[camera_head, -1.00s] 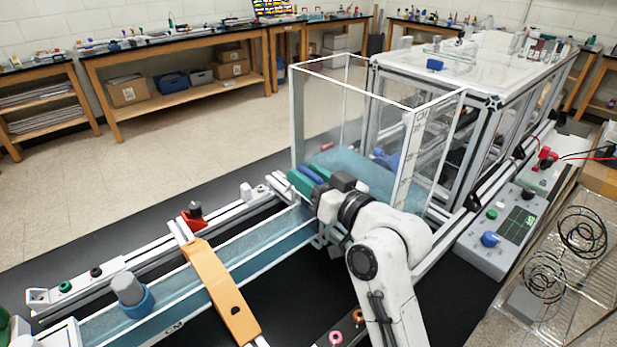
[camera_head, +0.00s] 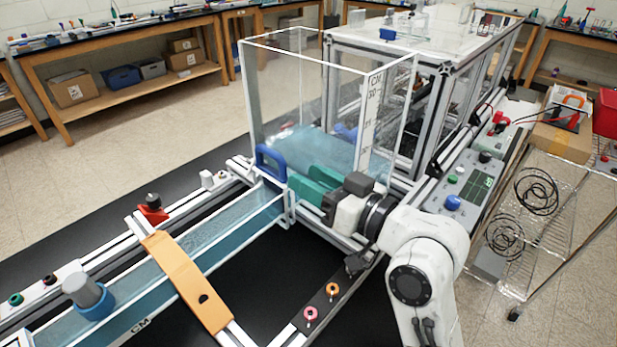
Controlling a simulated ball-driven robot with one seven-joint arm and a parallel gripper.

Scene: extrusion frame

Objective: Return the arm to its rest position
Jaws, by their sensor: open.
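My gripper (camera_head: 303,182) has two green fingers and is open and empty, with a gap between the fingers. It is in front of the clear water tank (camera_head: 402,110), low near its front wall. The blue handle (camera_head: 270,162) stands upright at the junction of the tank and the channel, just left of my fingertips and apart from them in the picture. My white arm (camera_head: 425,262) reaches in from the lower right, bent at the elbow. The exact gap between the fingers and the tank wall is hard to tell.
A water channel (camera_head: 222,237) runs to the lower left, crossed by an orange strap (camera_head: 187,282). A control box (camera_head: 463,192) with a green screen and a wire rack (camera_head: 545,215) stand at the right. Black bench surface (camera_head: 265,300) shows below the gripper.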

